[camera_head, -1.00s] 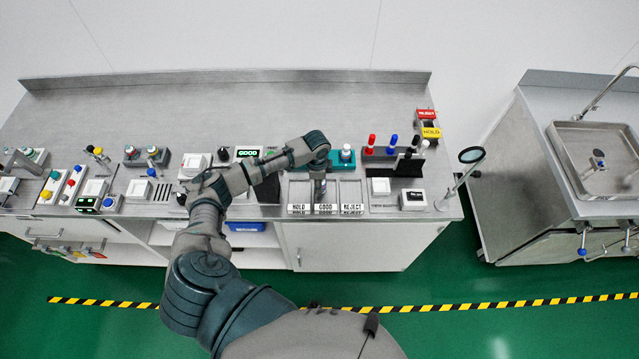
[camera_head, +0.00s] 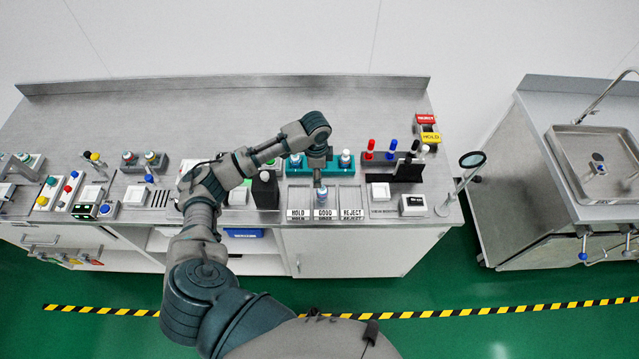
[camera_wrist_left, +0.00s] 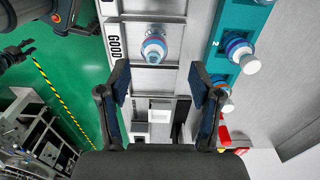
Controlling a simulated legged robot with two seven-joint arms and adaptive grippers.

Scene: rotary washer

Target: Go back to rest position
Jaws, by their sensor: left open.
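A small vial with a blue and red-banded top (camera_head: 322,195) stands upright in the GOOD compartment of the sorting tray (camera_head: 347,196). It also shows in the left wrist view (camera_wrist_left: 154,47). My left gripper (camera_head: 318,178) is above the vial, apart from it. In the left wrist view its two dark fingers (camera_wrist_left: 160,78) are spread wide with nothing between them. A dark claw-like part (camera_wrist_left: 18,52) at the left edge of the wrist view looks like my right gripper; it is too small to tell its state.
The teal rack (camera_head: 333,165) with white-capped vials stands just behind the tray. A dark rack with red and blue markers (camera_head: 385,155) and a magnifier on a stand (camera_head: 471,160) are to the right. Switch boxes line the front left. The bench's rear (camera_head: 200,105) is clear.

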